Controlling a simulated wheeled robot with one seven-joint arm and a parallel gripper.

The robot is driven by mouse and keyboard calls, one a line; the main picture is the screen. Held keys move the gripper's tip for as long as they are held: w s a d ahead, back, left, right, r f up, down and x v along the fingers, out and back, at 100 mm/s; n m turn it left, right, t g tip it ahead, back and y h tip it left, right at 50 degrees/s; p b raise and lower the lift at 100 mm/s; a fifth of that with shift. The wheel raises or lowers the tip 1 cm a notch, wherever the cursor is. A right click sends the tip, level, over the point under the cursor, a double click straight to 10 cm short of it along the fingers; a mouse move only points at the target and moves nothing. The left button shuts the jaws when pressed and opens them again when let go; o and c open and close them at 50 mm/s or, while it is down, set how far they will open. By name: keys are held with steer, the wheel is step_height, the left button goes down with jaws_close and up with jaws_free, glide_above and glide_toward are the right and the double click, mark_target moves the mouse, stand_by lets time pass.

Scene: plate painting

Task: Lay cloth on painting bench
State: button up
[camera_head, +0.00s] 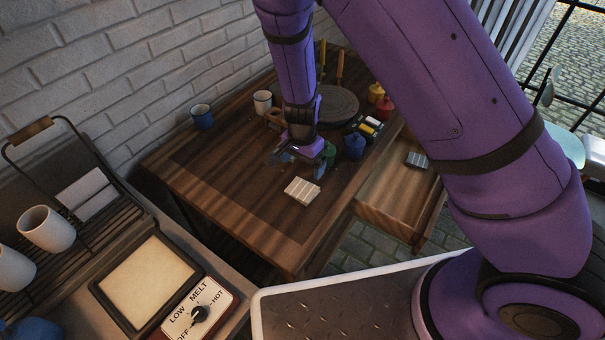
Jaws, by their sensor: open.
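A small pale striped cloth (302,191) lies folded flat on the brown wooden bench (225,185), toward its front edge. My gripper (296,164) is just behind the cloth in the picture, low over the bench top. Its jaws are open and the cloth lies apart from them. My wrist hides the bench right behind the gripper.
A dark round turntable (331,104) stands behind my wrist. A blue pot (354,146), a paint box (369,126), a red jar (384,109) and a white mug (262,102) stand nearby. A blue mug (202,117) is at the back left. The bench's left and front are clear.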

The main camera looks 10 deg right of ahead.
steer(key=s+d+r+n+y, duration=0.1)
steer(key=s+d+r, duration=0.15)
steer(key=r, duration=0.65)
steer(key=s+d+r+n+t+y, duration=0.1)
steer(key=d+r+n, duration=0.15)
steer(key=r, duration=0.65)
steer(key=s+d+r+n+y, duration=0.1)
steer(key=s+d+r, duration=0.15)
steer(key=r, duration=0.65)
steer(key=s+d+r+n+t+h, duration=0.1)
steer(key=s+d+r+n+t, duration=0.1)
steer(key=s+d+r, duration=0.4)
steer(key=s+d+r+n+t+h, duration=0.2)
steer(key=s+d+r, duration=0.5)
steer(key=s, duration=0.4)
steer(key=shift+s+r, duration=0.3)
steer(key=shift+s, duration=0.05)
steer(key=shift+n, duration=0.25)
